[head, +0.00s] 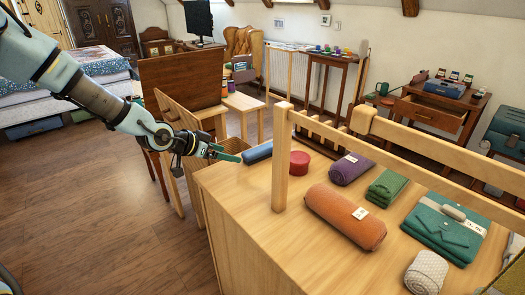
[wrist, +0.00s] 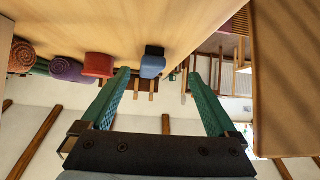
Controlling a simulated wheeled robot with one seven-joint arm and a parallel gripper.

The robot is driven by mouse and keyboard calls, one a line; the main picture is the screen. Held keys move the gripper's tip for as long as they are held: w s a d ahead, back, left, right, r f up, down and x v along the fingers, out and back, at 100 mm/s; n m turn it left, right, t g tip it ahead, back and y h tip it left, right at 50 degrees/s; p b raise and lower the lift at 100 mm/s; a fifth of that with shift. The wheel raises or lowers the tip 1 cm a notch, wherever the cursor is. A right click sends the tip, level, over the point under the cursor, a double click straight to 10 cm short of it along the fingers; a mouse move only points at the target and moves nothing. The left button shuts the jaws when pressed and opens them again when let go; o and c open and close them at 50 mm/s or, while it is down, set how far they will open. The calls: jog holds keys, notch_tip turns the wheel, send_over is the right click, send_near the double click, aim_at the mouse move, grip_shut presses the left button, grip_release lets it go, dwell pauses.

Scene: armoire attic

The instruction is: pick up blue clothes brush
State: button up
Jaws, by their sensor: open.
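The blue clothes brush (head: 258,153) lies near the left edge of the light wooden top, in the head view. In the wrist view the brush (wrist: 152,66) shows end-on with a dark part beside its blue body, between the fingertips in the picture and nearer the left finger. My gripper (head: 228,155) is just left of the brush, its green fingers pointing at it. In the wrist view my gripper (wrist: 158,74) is open, with nothing held.
A red round tin (head: 299,163) sits right of the brush. A wooden post (head: 282,160) and rail rise from the wooden top (head: 245,195). Purple (head: 351,168) and orange (head: 345,217) rolls and folded green cloths (head: 445,228) lie farther right. Wooden panels (head: 180,125) stand behind my gripper.

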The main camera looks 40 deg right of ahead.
aim_at(256, 150)
jog(key=d, duration=0.1)
jog(key=d+r, duration=0.1)
jog(key=s+d+h, duration=0.1)
jog(key=shift+d+r+m, duration=0.15)
jog(key=shift+d+m, duration=0.05)
jog(key=shift+m, duration=0.1)
jog(key=shift+g, duration=0.3)
jog(key=p+x, duration=0.1)
jog(key=x, duration=0.3)
jog(key=shift+s+d, duration=0.1)
jog(key=shift+d, duration=0.3)
jog(key=shift+p+x, duration=1.4)
jog(key=shift+x, duration=1.55)
jog(key=shift+a, duration=0.15)
grip_shut()
